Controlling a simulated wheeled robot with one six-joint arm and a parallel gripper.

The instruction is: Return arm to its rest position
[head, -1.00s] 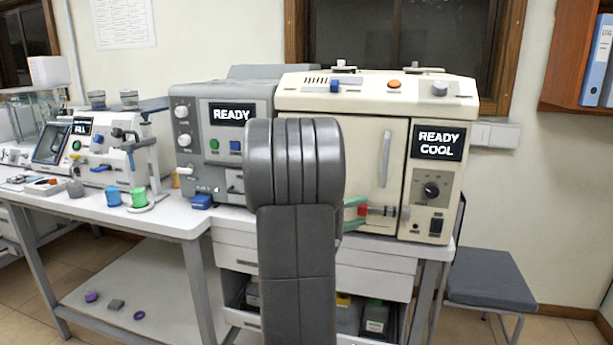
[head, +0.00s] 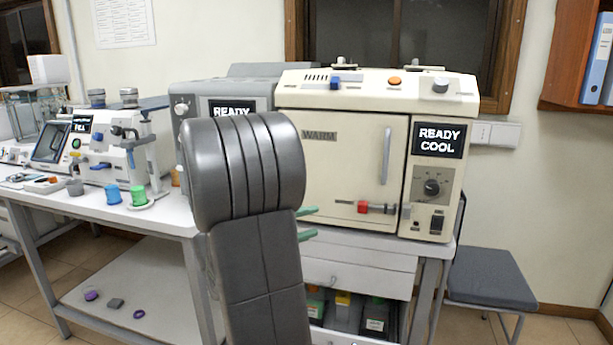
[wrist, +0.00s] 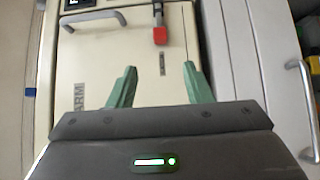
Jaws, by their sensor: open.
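My gripper (wrist: 157,85) shows in the wrist view with its two green fingers spread apart and nothing between them. It faces the cream oven door (wrist: 120,60), which is shut and marked WARM. In the head view, my grey arm hides most of the gripper; only the green finger ends (head: 308,223) show at its right, in front of the lower left of the cream machine (head: 345,150). The red latch (head: 363,207) on that machine is apart from the fingers; it also shows in the wrist view (wrist: 160,36).
A grey machine (head: 222,90) reading READY stands left of the cream one, partly behind my arm. Blue (head: 113,194) and green (head: 138,195) cups stand on the white bench. A drawer (head: 350,318) with bottles is open below. A chair (head: 480,278) stands at the right.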

